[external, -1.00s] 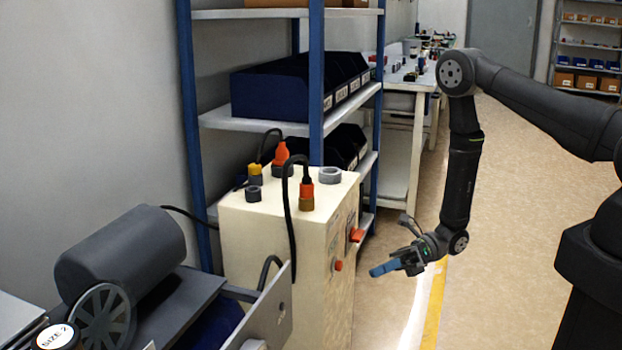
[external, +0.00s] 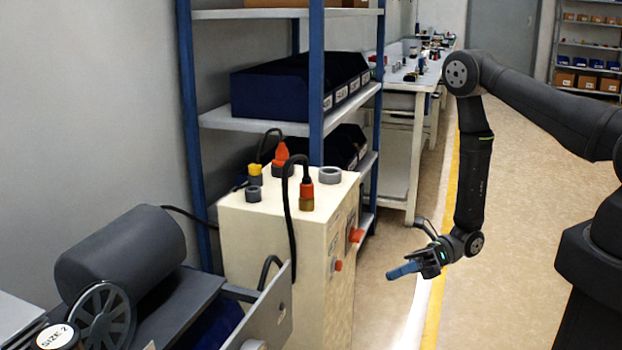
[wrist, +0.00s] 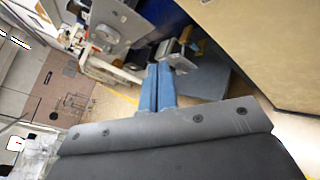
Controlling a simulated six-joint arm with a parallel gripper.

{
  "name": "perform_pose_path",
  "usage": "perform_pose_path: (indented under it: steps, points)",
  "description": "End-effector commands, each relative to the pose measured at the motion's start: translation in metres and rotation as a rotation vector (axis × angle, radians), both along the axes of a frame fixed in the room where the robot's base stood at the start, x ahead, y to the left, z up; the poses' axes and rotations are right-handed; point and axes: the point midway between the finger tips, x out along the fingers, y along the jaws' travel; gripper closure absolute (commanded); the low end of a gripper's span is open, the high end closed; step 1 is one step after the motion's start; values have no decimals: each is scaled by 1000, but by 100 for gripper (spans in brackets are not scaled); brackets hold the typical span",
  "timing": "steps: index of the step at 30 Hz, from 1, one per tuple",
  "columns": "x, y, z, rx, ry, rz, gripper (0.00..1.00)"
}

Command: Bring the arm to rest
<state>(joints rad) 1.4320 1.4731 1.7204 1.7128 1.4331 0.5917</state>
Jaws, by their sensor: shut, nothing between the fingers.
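My gripper (external: 402,271) hangs low at the end of my bent arm in the external view, with its blue fingers pointing left. It is in the free space to the right of the cream control cabinet (external: 285,262), apart from it. In the wrist view the blue fingers of my gripper (wrist: 158,90) lie side by side, shut, with nothing seen between them.
The cabinet carries orange, yellow and grey connectors and black cables on top. A motor (external: 120,258) stands at the left. A shelf rack with blue posts (external: 317,90) holds dark bins behind. The floor (external: 510,220) around and behind my arm is clear.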

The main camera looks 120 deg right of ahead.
Motion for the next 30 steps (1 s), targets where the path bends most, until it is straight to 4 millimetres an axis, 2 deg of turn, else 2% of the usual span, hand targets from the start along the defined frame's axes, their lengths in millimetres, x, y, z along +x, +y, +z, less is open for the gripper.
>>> perform_pose_path:
  steps: [11,19,20,22,25,27,30]
  points:
    - [6,-6,0,-2,0,2,100]
    - [40,-39,0,-4,0,3,100]
    - [39,-39,0,-2,0,0,100]
    - [25,-26,0,5,0,-3,100]
    - [44,-44,0,-6,0,3,100]
    - [27,-29,0,5,1,-4,100]
    - [13,-15,0,4,0,-4,100]
